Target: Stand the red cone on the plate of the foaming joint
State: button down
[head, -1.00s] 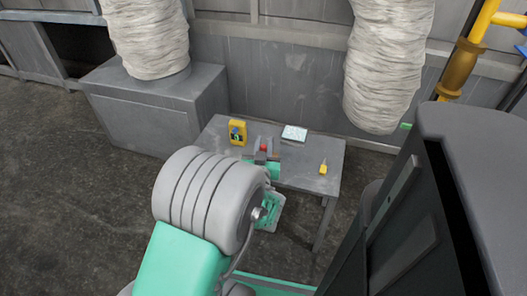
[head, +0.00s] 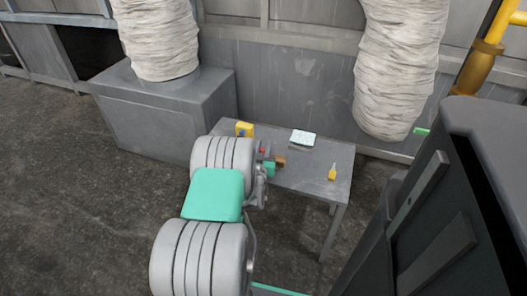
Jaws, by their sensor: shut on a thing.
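My gripper (head: 265,157) is at the left part of the grey table, small in the head view and partly hidden by my own arm. A small red piece (head: 263,150) shows at its jaws, which are shut on it; I take it for the red cone. Its full shape and tilt cannot be made out. A small orange-brown block (head: 281,162) shows just right of my gripper; I cannot tell whether they touch. I cannot clearly make out the foaming joint or its plate. A pale flat patterned piece (head: 303,138) lies at the table's back.
The grey table (head: 310,185) also carries a yellow box (head: 244,129) at back left and a small yellow bottle-like thing (head: 332,173) at right. The tabletop between is mostly clear. A grey cabinet (head: 165,110) stands to the left. Thick white ducts (head: 395,70) hang behind.

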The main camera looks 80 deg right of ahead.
jog(key=shift+f, duration=0.25)
jog(key=c, duration=1.5)
grip_release()
jog(key=shift+r, duration=0.1)
